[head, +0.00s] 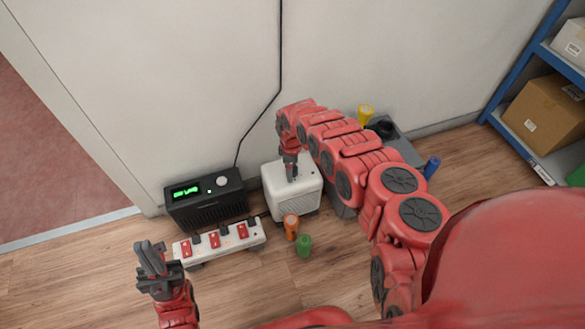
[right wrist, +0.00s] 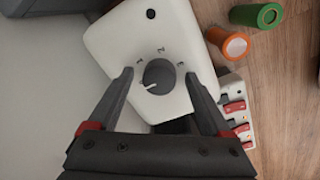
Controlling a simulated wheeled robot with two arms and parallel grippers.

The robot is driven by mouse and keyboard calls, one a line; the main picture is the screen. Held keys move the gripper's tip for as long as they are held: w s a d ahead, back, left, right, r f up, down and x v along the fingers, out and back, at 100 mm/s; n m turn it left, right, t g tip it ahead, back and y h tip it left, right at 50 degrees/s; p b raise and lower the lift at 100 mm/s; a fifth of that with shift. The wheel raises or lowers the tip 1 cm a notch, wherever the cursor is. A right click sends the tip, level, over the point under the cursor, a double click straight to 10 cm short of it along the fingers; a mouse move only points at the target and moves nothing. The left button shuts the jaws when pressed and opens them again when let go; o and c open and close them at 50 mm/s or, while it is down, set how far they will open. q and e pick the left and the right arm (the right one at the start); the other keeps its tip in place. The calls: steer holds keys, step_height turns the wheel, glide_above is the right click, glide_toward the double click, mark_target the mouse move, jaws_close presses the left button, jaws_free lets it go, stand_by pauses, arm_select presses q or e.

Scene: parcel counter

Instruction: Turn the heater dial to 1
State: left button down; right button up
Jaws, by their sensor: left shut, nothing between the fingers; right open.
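The heater (head: 283,205) is a white box on the floor by the wall in the head view. In the right wrist view its white top (right wrist: 120,38) bears a round grey dial (right wrist: 159,76) with small marks around it, too small to read surely. The dial's white pointer line points to the lower left in that view. My right gripper (head: 290,174) is over the heater's top, hiding the dial in the head view. In the right wrist view its open fingers stand on either side of the dial, with nothing gripped. My left gripper (head: 152,260) is shut and empty at the lower left.
A black box with a green display (head: 205,199) stands left of the heater. A white power strip with red switches (head: 219,242) lies in front of it. An orange cylinder (head: 291,226) and a green cylinder (head: 304,245) stand before the heater. Blue shelving (head: 510,85) is at right.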

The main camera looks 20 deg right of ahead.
jaws_close()
stand_by(0.3)
